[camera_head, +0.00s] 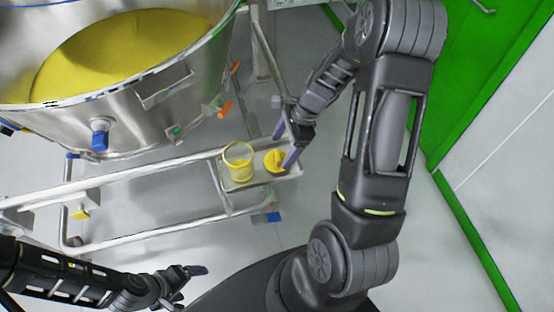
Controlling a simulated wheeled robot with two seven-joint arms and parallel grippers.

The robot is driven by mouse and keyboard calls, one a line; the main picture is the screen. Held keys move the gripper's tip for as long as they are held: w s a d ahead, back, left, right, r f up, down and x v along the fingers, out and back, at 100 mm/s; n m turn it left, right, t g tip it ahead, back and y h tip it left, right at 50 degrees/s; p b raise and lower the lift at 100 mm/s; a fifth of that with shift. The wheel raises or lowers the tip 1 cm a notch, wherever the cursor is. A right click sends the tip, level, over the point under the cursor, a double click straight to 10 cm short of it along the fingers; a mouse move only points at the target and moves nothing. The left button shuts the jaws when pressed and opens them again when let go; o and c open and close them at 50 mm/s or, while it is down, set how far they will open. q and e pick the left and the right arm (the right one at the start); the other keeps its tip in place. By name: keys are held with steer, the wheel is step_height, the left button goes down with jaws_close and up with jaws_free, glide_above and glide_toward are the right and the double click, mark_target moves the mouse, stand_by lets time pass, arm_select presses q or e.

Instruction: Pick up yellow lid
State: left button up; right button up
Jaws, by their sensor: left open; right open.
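The yellow lid (274,160) lies on a small metal shelf (255,184) at the end of a rail frame. A clear container with yellow contents (239,164) stands on the same shelf, just left of the lid. My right gripper (283,146) is open, with its purple-grey fingers at the lid. One finger is beside the lid's right edge and the other is above it; I cannot tell whether they touch it. My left gripper (197,279) is low in the view, open and empty, well away from the shelf.
A large steel vessel (150,105) with yellow material fills the upper left, with a blue-knobbed fitting (99,136) on its wall. Metal rails (140,176) run left from the shelf. A green-edged wall panel (470,110) stands at the right. Grey floor is clear below the rails.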

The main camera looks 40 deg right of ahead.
mark_target(277, 155)
steer(key=x, duration=0.4)
steer(key=shift+w+a+f, duration=0.1)
steer(key=shift+a+f, duration=0.05)
steer(key=shift+f, duration=0.15)
steer(key=shift+c, duration=0.5)
steer(key=c, duration=1)
steer(key=shift+r, duration=0.15)
step_height(277, 155, up, 10)
steer(key=shift+f+p, duration=0.1)
steer(key=shift+p, duration=0.35)
